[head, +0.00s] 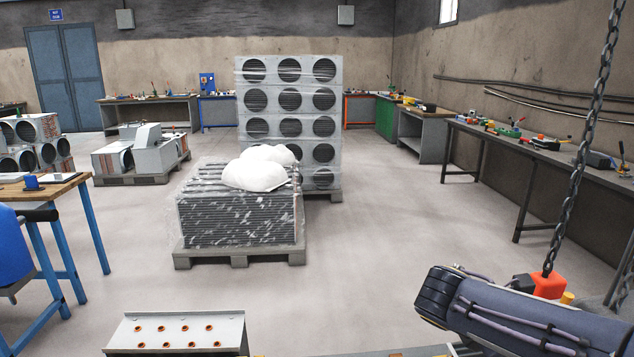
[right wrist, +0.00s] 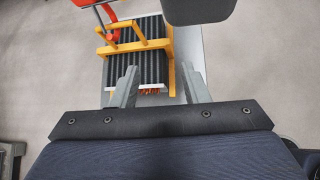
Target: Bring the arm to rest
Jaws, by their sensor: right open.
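My right arm (head: 525,312) comes in at the lower right of the head view, its gripper out of that picture. In the right wrist view my right gripper (right wrist: 160,70) is open, its two grey fingers apart with nothing seen held between them. Beyond the fingers is a finned block (right wrist: 135,72) with a yellow frame (right wrist: 140,46) over it and small copper tube ends (right wrist: 150,91) at its near edge. I cannot tell how far the fingers are from it.
A metal panel with copper tube ends (head: 175,332) is at the lower edge of the head view. A chain (head: 580,150) hangs at the right with a red block (head: 548,285) by my arm. A wrapped pallet load (head: 240,218) stands ahead. Grey floor (head: 390,240) is clear.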

